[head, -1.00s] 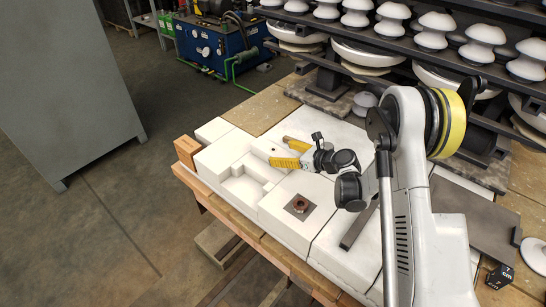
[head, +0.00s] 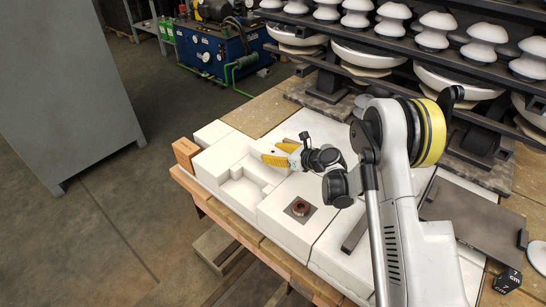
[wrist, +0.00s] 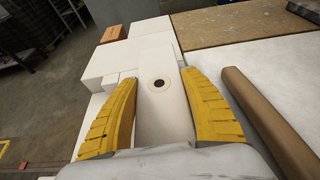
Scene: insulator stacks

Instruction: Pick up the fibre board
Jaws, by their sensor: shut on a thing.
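My gripper (head: 277,154) is over the white blocks at the back left of the bench in the head view. Its two yellow fingers stand on either side of a white fibre board (wrist: 166,115), which runs between them in the wrist view. The fingers are shut on it. The board has a round washer with a black centre near its far part. The board's near end is hidden by the gripper body. I cannot tell whether the board is clear of the surface below.
White stepped blocks (head: 238,192) surround the gripper, with an orange-brown brick (head: 186,154) at the left edge. A block with a rusty nut on a plate (head: 300,208) stands in front. A brown tube (wrist: 265,115) lies right of the gripper. Racks of insulators (head: 435,45) stand behind.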

